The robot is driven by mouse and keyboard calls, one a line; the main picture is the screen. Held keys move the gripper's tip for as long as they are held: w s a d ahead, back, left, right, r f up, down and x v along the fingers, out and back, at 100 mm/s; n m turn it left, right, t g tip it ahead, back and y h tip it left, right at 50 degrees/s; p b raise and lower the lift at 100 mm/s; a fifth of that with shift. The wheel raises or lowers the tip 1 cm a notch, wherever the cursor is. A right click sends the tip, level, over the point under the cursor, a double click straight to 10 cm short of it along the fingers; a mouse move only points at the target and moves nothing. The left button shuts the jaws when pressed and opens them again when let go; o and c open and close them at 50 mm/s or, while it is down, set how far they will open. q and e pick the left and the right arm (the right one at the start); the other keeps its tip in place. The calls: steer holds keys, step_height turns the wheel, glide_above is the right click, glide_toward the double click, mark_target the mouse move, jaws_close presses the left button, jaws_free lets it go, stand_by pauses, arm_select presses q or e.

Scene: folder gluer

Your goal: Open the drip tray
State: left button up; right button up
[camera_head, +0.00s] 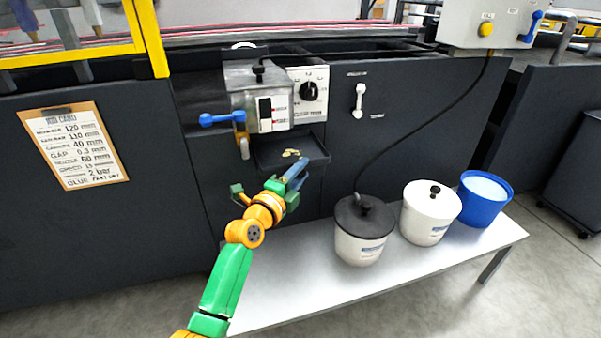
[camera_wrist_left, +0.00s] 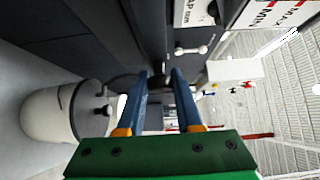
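The drip tray (camera_head: 318,151) is a dark shallow tray under the grey glue unit (camera_head: 245,85), with yellowish spots on its surface. My left gripper (camera_head: 298,170) is at the tray's front edge, its blue fingers overlapping the tray's front right part in the head view. Whether it touches the tray cannot be told. In the left wrist view the two blue fingers (camera_wrist_left: 160,75) stand apart with nothing clearly between them, so the gripper is open. The tray is not clearly recognisable in that view. My right gripper is in neither view.
A white bench (camera_head: 310,265) holds a black-lidded pot (camera_head: 362,248), a white pot (camera_head: 425,228) and a blue bucket (camera_head: 480,212) to the right. A black cable runs into the black-lidded pot. A blue-handled valve (camera_head: 222,118) is left of the tray.

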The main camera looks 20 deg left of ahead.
arm_select(q)
jaws_close()
stand_by(1.1)
